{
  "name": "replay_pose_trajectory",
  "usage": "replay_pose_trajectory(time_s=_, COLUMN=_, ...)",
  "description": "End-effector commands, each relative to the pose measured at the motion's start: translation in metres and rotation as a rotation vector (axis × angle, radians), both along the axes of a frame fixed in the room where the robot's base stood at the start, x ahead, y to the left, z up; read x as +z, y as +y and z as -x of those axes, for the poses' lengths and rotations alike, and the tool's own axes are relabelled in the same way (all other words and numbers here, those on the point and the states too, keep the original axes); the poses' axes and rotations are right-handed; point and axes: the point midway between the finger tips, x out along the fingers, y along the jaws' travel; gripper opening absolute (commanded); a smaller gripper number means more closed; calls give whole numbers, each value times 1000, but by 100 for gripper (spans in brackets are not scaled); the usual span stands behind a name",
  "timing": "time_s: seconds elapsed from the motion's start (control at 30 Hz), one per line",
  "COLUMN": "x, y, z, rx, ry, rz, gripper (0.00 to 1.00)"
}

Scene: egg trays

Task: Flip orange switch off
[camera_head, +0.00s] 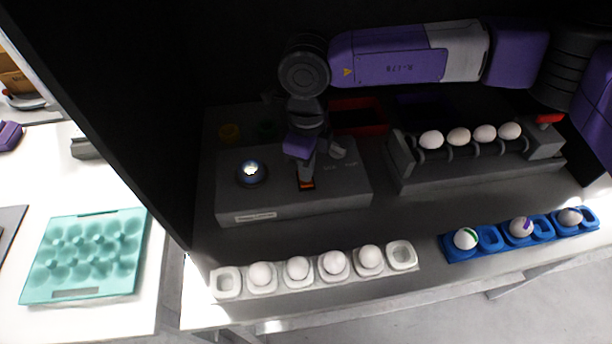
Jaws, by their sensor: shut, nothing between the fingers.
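The orange switch (307,185) sits on top of a grey control box (340,195), right of a round lit button or lamp (251,172). Only part of the switch shows, so I cannot tell its position. My gripper (306,178) points down directly above the switch, with its fingers shut and empty. The fingertips are at or very close to the switch; I cannot tell whether they touch it. A label is on the box's front face.
A grey rack (470,172) with several white eggs and a red handle stands right of the box. In front are a white egg tray (227,284) and a blue tray (488,238) with marked eggs. A teal tray (80,295) lies far left. A dark wall stands left of the box.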

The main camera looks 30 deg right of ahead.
Motion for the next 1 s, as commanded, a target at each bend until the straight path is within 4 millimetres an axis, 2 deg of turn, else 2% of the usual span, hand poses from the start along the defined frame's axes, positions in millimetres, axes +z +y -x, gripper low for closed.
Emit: replay_pose_trajectory(time_s=1.0, x=-12, y=0, z=0, rx=0, ry=0, rz=0, gripper=0)
